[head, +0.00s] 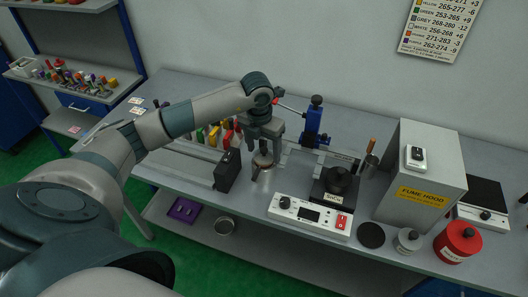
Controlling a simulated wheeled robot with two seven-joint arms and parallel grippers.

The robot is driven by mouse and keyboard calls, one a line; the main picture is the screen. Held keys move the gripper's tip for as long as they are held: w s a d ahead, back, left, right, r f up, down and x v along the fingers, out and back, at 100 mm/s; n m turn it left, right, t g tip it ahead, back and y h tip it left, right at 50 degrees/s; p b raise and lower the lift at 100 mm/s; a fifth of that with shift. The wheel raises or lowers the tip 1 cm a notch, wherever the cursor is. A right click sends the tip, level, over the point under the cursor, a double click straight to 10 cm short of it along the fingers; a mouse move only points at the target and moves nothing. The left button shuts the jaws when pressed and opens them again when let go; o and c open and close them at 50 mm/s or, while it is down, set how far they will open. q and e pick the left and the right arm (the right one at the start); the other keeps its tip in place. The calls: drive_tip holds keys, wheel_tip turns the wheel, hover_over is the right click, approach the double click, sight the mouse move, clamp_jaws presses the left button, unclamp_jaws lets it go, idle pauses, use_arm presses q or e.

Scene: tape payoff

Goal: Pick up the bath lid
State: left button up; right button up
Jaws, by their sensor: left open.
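The bath (322,196) is a dark square block with a small pale label, standing behind the white control box. A dark round piece with a knob, which looks like the bath lid (341,178), sits on top of it. My left gripper (264,157) points down to the left of the bath, apart from the lid. Its jaws are open around or just above a small silvery round object (263,169); I cannot tell whether they touch it. My right gripper is not in view.
A white control box (309,215) stands in front of the bath. A flat black disc (371,235), grey bottle (408,240), red can (458,242) and fume hood (420,178) are to the right. A blue stand (313,122) rises behind. A black block (228,170) is left of my gripper.

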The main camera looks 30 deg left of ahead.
sight(264, 149)
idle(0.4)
use_arm(q)
drive_tip(key=c, duration=0.8)
drive_tip(key=shift+r+b, duration=0.45)
drive_tip(key=shift+r, duration=0.15)
wheel_tip(264, 149, up, 7)
drive_tip(key=b, duration=0.3)
drive_tip(key=shift+r, duration=0.9)
drive_tip(key=shift+d, duration=0.1)
